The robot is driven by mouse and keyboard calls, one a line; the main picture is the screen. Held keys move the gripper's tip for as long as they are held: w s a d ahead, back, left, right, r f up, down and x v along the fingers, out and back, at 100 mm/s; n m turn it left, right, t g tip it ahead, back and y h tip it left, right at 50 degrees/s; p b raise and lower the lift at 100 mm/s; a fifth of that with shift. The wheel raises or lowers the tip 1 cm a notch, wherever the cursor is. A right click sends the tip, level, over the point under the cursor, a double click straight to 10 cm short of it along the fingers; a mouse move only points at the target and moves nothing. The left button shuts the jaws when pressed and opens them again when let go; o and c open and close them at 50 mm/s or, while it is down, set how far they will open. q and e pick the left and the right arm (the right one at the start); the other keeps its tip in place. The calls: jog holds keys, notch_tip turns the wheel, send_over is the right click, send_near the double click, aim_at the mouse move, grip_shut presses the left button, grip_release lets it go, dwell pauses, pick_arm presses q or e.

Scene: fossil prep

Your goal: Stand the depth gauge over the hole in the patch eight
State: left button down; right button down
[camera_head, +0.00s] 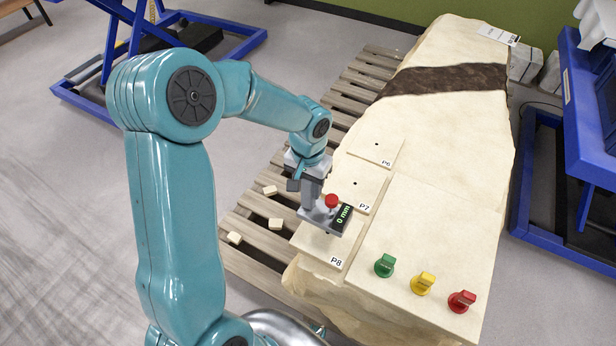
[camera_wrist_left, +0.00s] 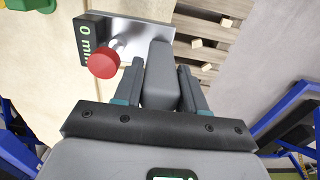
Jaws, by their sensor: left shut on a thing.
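The depth gauge (camera_head: 325,217) has a grey metal plate, a red knob and a dark display reading 0 mm. My left gripper (camera_head: 309,193) is shut on its grey grip block, which also shows between the fingers in the left wrist view (camera_wrist_left: 160,75). The gauge is at patch eight, a pale tile labelled P8 (camera_head: 318,250) at the stone's near left edge. I cannot tell whether the gauge touches the tile. My right gripper is not in view.
Patches P7 (camera_head: 357,184) and P6 (camera_head: 378,149), each with a small hole, lie beyond on the stone block (camera_head: 440,130). Green (camera_head: 384,265), yellow (camera_head: 423,283) and red (camera_head: 462,301) knobbed pieces stand to the right. Stone chips lie on the wooden pallet (camera_head: 245,222).

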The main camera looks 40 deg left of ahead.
aim_at(308, 202)
pick_arm(q)
jog(key=shift+f+b, duration=1.9)
jog(key=shift+f, duration=1.1)
jog(key=shift+f+b, duration=0.55)
jog(key=shift+b, duration=0.05)
jog(key=c, duration=0.6)
grip_release()
jog(key=shift+o, duration=0.2)
notch_tip(308, 202, up, 16)
jog(key=shift+r+p, duration=0.2)
jog(key=shift+p, duration=0.7)
